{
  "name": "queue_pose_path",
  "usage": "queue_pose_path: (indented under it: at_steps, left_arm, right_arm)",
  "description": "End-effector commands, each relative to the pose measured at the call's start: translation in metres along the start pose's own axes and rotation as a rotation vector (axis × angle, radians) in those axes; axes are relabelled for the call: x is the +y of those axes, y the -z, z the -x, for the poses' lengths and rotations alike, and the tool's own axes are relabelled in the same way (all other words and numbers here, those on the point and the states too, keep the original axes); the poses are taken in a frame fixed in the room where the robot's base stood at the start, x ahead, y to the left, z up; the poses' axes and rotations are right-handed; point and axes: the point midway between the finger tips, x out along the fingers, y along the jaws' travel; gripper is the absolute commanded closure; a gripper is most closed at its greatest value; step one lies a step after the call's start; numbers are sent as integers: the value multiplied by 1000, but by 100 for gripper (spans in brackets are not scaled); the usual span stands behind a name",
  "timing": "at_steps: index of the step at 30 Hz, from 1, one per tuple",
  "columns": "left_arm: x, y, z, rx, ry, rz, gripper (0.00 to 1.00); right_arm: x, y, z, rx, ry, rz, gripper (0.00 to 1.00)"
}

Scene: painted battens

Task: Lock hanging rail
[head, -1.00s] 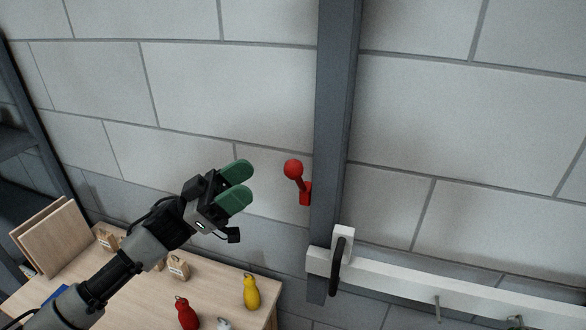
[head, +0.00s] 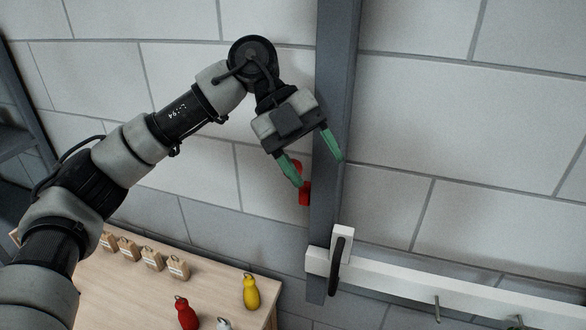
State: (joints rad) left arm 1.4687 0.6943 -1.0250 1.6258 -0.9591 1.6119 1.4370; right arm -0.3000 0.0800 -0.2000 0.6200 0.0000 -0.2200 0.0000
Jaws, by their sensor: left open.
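The white hanging rail (head: 395,279) runs to the right from the grey upright post (head: 334,80), with hooks on its front. A black handle (head: 337,265) sits on the white bracket at the rail's left end. A red lever (head: 304,193) is on the left side of the post, above the rail. My left gripper (head: 318,172) points down in front of the lever and post. Its green fingers are open and spread, and the left finger hides part of the lever and its knob. I cannot tell whether the finger touches it. My right gripper is not in view.
A wooden table (head: 140,300) stands at lower left. On it are a red bottle-shaped weight (head: 186,314), a yellow one (head: 250,292), a whitish one (head: 224,324) and several wooden blocks (head: 152,259). A block wall is behind. Space right of the post above the rail is clear.

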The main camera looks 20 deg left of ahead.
Motion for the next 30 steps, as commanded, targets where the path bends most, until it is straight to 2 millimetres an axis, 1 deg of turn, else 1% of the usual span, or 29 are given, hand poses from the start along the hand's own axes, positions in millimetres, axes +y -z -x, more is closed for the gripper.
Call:
queue_pose_path:
  at_steps: [1,3,9,12,15,17,20,23,30]
  left_arm:
    - [-4,0,10,-77,-60,-8,40]
    - [-6,-3,23,-180,-145,-6,40]
    - [-9,-4,65,-431,-329,34,40]
    - [-8,-3,81,-512,-383,57,40]
    - [-8,-2,90,-559,-413,73,40]
    - [-7,-2,92,-572,-422,78,40]
    - [-4,-6,87,-578,-428,81,40]
    - [3,-14,75,-576,-429,81,40]
    - [23,-39,38,-574,-427,80,40]
  right_arm:
    - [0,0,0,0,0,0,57]
    - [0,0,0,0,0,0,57]
    - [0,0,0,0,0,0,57]
    - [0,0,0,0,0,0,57]
    - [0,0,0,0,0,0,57]
    - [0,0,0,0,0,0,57]
    - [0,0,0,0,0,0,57]
    - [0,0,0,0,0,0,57]
    - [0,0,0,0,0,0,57]
